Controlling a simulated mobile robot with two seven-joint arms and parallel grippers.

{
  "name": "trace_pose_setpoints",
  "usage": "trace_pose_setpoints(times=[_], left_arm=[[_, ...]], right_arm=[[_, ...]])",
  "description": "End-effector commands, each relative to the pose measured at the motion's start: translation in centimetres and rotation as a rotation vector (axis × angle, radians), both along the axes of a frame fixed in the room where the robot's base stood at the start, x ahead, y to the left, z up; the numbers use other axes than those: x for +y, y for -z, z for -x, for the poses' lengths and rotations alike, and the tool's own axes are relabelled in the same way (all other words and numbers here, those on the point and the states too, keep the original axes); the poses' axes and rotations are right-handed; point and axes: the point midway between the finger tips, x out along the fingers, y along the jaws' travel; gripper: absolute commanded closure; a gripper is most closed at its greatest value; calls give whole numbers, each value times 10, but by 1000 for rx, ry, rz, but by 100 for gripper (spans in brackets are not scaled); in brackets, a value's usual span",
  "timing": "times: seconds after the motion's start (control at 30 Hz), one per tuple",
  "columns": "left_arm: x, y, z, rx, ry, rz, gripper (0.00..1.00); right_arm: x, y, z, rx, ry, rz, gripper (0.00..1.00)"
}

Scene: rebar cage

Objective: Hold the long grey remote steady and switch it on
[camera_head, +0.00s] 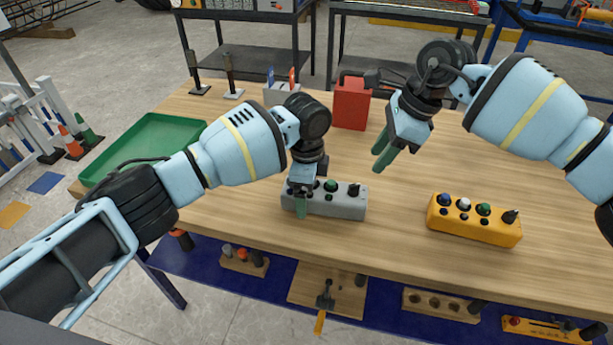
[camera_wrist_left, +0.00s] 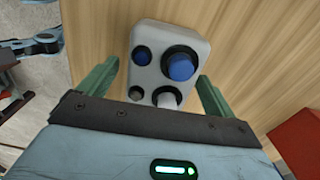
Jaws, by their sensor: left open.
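The long grey remote (camera_head: 340,204) lies on the wooden table near its front edge, with a green button, a black knob and other controls on top. My left gripper (camera_head: 301,198) is over its left end, one green finger in front of the near side. In the left wrist view, the remote (camera_wrist_left: 195,45) lies between the two spread fingers of my left gripper (camera_wrist_left: 158,82), with gaps on both sides. Blue, dark and white controls show on it. My right gripper (camera_head: 382,154) is open and empty above the table, behind and right of the remote.
A yellow button box (camera_head: 470,232) lies to the right on the table. A red box (camera_head: 351,105) stands behind, and a green tray (camera_head: 150,143) lies at the left. Table surface is clear between the grey and yellow boxes.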

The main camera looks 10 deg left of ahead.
Motion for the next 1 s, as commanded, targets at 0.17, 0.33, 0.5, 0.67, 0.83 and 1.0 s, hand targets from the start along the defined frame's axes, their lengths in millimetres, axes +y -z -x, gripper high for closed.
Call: trace_pose_setpoints(times=[0.17, 0.33, 0.5, 0.67, 0.83, 1.0], left_arm=[[0, 10, 0, -1, -1, 0, 9], [0, 12, 0, -2, 0, 0, 9], [0, 12, 0, -2, 0, 1, 16], [0, 12, 0, -2, 0, 1, 37], [0, 12, 0, -2, 0, 1, 59], [0, 11, 0, -2, 0, 1, 70]], right_arm=[[0, 0, 0, 0, 0, 0, 64], [0, 0, 0, 0, 0, 0, 64], [0, 0, 0, 0, 0, 0, 64], [0, 0, 0, 0, 0, 0, 64], [0, 0, 0, 0, 0, 0, 64], [0, 1, 0, 1, 0, -3, 55]])
